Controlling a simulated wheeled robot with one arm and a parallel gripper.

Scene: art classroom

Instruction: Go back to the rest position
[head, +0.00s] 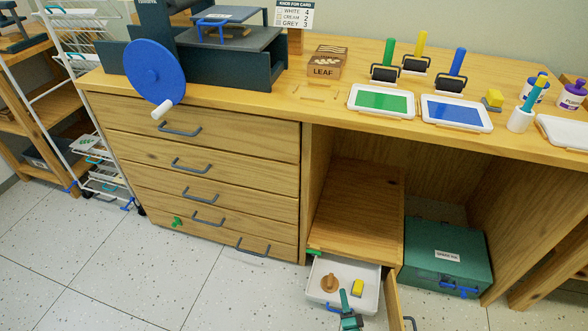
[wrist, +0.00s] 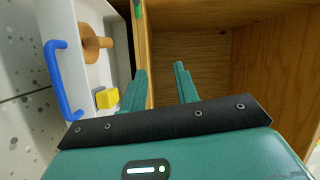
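My gripper shows as teal fingers at the bottom of the head view (head: 346,300), at the right side of a low white drawer (head: 318,283). In the wrist view my gripper (wrist: 159,82) has its two fingers apart with nothing held between them. The wooden cabinet lies beyond the fingertips. The drawer, with a blue handle (wrist: 55,80), is left of the fingers in the wrist view. Most of my arm is hidden in the head view, and the rest position is not marked in view.
The drawer holds a wooden knob-shaped piece (head: 329,283) and a yellow block (head: 357,288). A wooden door (head: 393,300) stands open beside it. A green case (head: 446,258) sits in the cubby. A press with a blue wheel (head: 155,72) is on the bench (head: 330,100). Floor at left is clear.

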